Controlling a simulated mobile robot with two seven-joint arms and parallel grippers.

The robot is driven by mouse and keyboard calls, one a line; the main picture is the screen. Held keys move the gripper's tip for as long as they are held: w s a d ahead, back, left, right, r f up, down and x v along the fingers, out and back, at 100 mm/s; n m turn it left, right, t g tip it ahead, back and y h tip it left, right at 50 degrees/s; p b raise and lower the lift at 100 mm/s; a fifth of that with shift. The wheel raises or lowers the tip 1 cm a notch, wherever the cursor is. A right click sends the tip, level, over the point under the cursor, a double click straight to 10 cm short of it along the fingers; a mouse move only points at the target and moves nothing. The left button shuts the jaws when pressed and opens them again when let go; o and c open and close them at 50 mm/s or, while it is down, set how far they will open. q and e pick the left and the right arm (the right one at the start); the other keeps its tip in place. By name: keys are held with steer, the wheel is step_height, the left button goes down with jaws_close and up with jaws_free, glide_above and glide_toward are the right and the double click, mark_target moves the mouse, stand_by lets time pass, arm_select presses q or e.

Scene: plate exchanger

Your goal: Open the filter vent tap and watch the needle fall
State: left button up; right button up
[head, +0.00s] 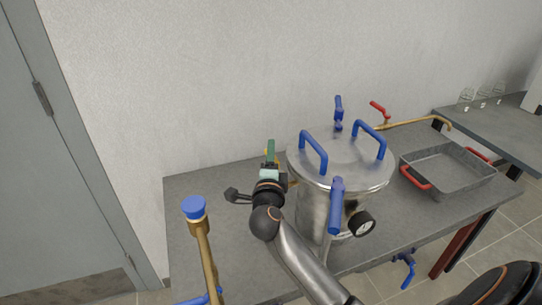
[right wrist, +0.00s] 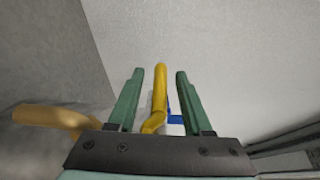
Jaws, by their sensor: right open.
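The filter is a steel vessel (head: 312,205) with a lid, blue handles and blue clamps, standing on the grey table. A pressure gauge (head: 361,224) with a white face and black rim sits on its front; its needle is too small to read. My right gripper (head: 270,150) is at the vessel's left side, open, with green fingers. In the right wrist view, a yellow tap lever (right wrist: 160,88) stands between the two open fingers, with a gap on each side. The tap's body is mostly hidden behind my gripper in the head view. My left gripper is not in view.
A brass pipe with a blue cap (head: 195,207) rises at the front left. A grey tray (head: 447,180) with red handles lies right of the vessel. A brass pipe with a red lever (head: 380,109) is behind.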

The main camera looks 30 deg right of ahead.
jaws_close()
stand_by(1.4)
